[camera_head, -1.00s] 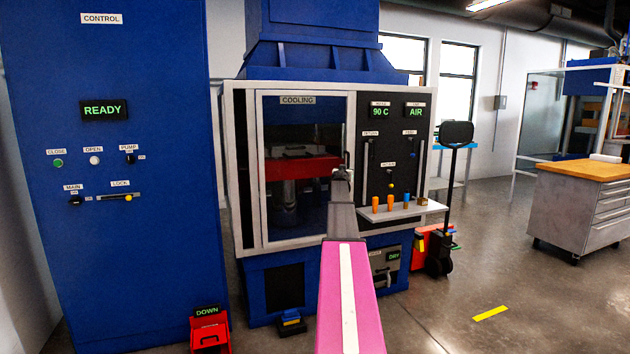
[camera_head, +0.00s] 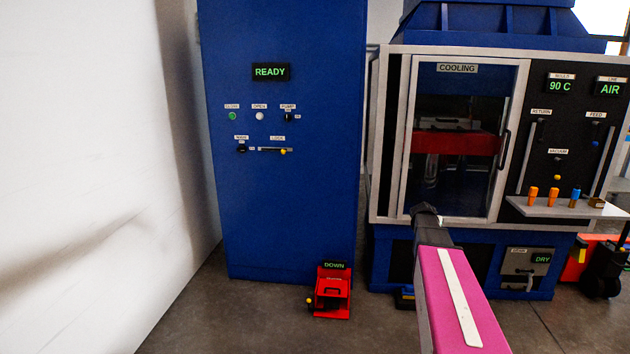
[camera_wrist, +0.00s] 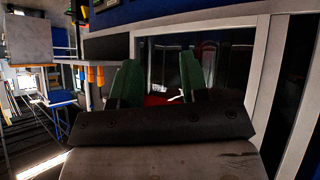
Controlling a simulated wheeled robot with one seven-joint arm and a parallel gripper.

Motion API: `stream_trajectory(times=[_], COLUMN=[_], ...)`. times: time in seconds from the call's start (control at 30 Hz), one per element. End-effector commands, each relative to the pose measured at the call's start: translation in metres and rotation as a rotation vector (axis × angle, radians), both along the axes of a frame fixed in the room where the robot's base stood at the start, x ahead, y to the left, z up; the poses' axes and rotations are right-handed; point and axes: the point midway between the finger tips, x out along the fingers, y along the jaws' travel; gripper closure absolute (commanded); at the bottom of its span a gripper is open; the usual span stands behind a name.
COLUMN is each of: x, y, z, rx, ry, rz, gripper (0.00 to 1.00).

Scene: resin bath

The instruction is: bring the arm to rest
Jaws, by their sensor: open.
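My gripper shows in the wrist view (camera_wrist: 158,82) with its two green fingers spread apart and nothing between them. In the head view my pink arm reaches forward from the bottom, and its dark end (camera_head: 425,212) is in front of the lower left of the press door; the fingers cannot be made out there. The press (camera_head: 392,218) has a framed glass door (camera_head: 455,190) labelled COOLING, which looks shut. A red part (camera_head: 455,142) shows behind the glass.
The blue control cabinet (camera_head: 285,210) reads READY. A red box (camera_head: 333,292) reading DOWN stands on the floor before it. A shelf (camera_head: 565,208) with orange and blue pieces juts out at the right. A white wall (camera_head: 90,150) bounds the left. Floor at lower left is clear.

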Motion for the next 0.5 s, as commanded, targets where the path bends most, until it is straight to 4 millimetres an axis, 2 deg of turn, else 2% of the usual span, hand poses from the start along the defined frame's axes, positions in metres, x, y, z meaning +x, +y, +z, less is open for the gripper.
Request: stream_trajectory(times=[0.03,0.2,0.4,0.5], x=[-0.026,-0.090,-0.178,-0.221], y=[0.028,0.106,0.192,0.230], z=[-0.016,-0.063,-0.104,-0.118], rx=[0.029,0.127,0.251,0.313], ry=[0.058,0.253,0.484,0.587], rz=[0.025,0.122,0.275,0.359], gripper=[0.59,0.59,0.59,0.59])
